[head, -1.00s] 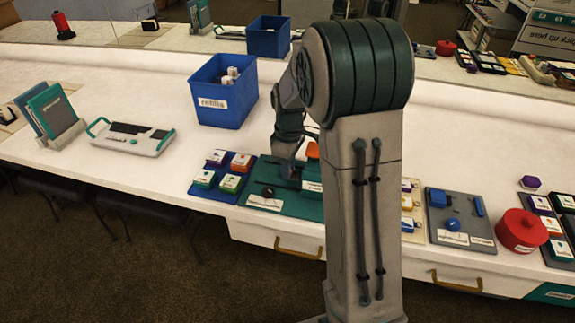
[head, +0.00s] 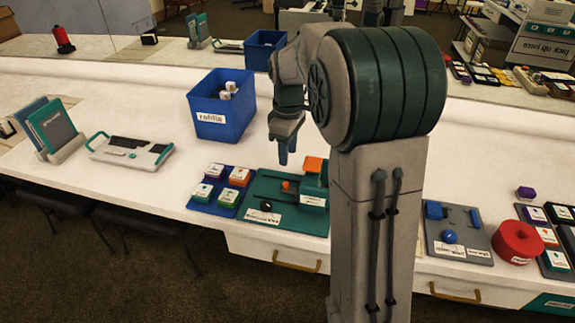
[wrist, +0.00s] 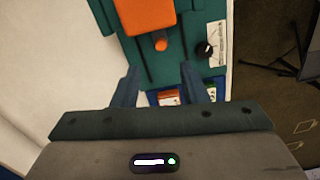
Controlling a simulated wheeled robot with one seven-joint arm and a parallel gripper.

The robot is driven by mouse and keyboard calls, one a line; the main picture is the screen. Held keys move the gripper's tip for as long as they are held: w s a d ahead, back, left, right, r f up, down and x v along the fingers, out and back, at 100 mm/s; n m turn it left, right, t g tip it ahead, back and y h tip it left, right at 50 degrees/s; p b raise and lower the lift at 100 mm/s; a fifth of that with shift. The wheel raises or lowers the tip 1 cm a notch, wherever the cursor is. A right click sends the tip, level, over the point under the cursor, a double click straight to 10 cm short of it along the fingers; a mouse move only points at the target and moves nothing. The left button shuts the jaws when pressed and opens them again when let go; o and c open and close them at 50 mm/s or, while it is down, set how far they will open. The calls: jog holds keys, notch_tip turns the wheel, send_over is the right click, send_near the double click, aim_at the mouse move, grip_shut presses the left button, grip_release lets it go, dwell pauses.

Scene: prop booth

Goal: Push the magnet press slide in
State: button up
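A green board (head: 257,218) lies near the table's front edge; I take it for the magnet press, but its labels are too small to read. It carries an orange block (head: 314,164), a small orange knob (head: 287,186) and a black knob (head: 266,205). The wrist view also shows the orange block (wrist: 146,14), the orange knob (wrist: 161,44) and the black knob (wrist: 204,49). My gripper (head: 284,157) is above the board's back edge, apart from it. In the wrist view my gripper (wrist: 158,80) has its fingers spread with nothing between them. My arm hides the board's right end.
A blue tray (head: 226,209) with several labelled blocks sits directly left of the board. A blue bin (head: 221,84) stands behind. A grey board with blue parts (head: 434,232) and a red round tin (head: 517,242) lie right. White table is clear between bin and board.

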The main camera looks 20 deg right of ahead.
jog(key=shift+r, duration=1.6)
jog(key=s+a+r+m+t+p, duration=0.1)
jog(key=s+m, duration=0.4)
jog(key=s, duration=0.6)
jog(key=s+a+r+m+t+p, duration=0.2)
jog(key=s+m+p, duration=0.3)
jog(key=s, duration=0.6)
jog(key=shift+s+a+r+p, duration=0.2)
jog(key=shift+a+r+p, duration=0.35)
jog(key=shift+r, duration=0.3)
jog(key=shift+s, duration=0.1)
